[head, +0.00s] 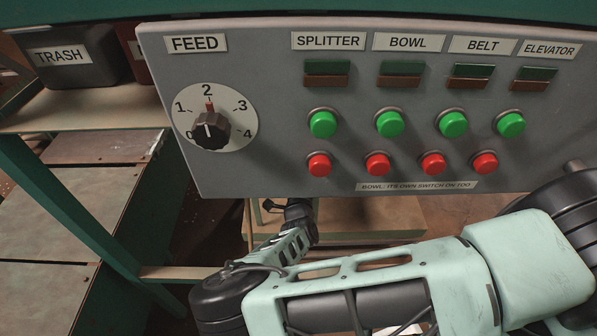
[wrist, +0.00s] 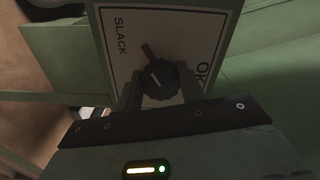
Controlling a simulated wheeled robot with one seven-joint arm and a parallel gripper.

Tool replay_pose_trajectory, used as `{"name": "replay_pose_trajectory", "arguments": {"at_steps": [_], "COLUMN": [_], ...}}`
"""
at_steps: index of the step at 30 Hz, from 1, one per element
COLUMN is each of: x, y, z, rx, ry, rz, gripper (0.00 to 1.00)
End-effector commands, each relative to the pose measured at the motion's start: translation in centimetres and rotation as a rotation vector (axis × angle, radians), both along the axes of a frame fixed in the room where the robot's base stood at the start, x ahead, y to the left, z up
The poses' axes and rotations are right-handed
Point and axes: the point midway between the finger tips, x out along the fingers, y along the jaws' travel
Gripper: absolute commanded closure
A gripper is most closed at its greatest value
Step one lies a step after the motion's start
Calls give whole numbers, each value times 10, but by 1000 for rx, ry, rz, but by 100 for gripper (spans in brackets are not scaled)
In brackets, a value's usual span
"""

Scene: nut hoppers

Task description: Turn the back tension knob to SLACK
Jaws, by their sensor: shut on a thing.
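In the wrist view, a dark round tension knob (wrist: 160,79) sits on a pale plate (wrist: 178,25). No BACK label is readable in this view. In the head view my arm reaches below the grey control panel (head: 290,95); the gripper and the tension knob are not visible there.
The panel carries a FEED dial (head: 211,131) with its red pointer near 2, and green and red buttons under SPLITTER, BOWL, BELT and ELEVATOR. A TRASH bin (head: 70,60) stands on a shelf at the left. The panel's lower edge lies close above my arm.

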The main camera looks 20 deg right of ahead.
Motion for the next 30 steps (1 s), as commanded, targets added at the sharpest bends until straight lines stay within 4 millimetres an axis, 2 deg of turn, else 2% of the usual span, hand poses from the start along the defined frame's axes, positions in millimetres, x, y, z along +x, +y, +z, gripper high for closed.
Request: {"name": "replay_pose_trajectory", "arguments": {"at_steps": [10,11,13,23,26,30], "x": [0,0,0,-2,-10,-33], "y": [-1,-1,-1,1,4,12], "z": [-1,-1,-1,0,0,0], "rx": [-6,-6,-6,-3,-3,-4], "ry": [5,5,5,2,2,4], "rz": [-1,-1,-1,1,1,2], "gripper": [84,59,40,40,40,40]}}
